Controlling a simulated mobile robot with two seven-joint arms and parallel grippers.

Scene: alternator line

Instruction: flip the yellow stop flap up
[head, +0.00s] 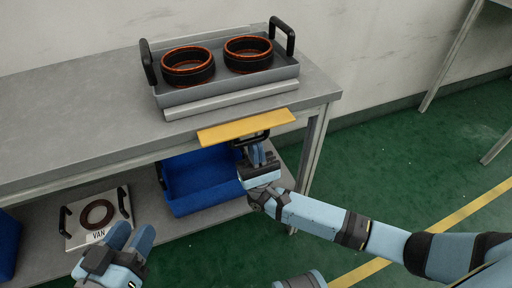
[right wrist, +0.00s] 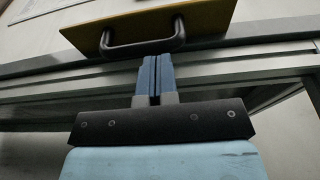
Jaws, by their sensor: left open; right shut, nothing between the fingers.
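The yellow stop flap (head: 246,127) sticks out from the table's front edge, below the grey tray (head: 228,92). In the right wrist view the flap (right wrist: 216,17) shows from below with a black handle (right wrist: 142,47) on it. My right gripper (head: 256,150) is shut and empty under the flap. In the right wrist view its fingertips (right wrist: 155,60) point up close to the handle; I cannot tell whether they touch it. My left gripper (head: 131,236) is open and empty at the lower left, away from the flap.
The tray on the table (head: 90,105) holds two black-and-orange rings (head: 188,66). Below, a blue bin (head: 200,182) and a plate marked VAN with a dark ring (head: 97,213) sit on the lower shelf. The green floor at right is clear.

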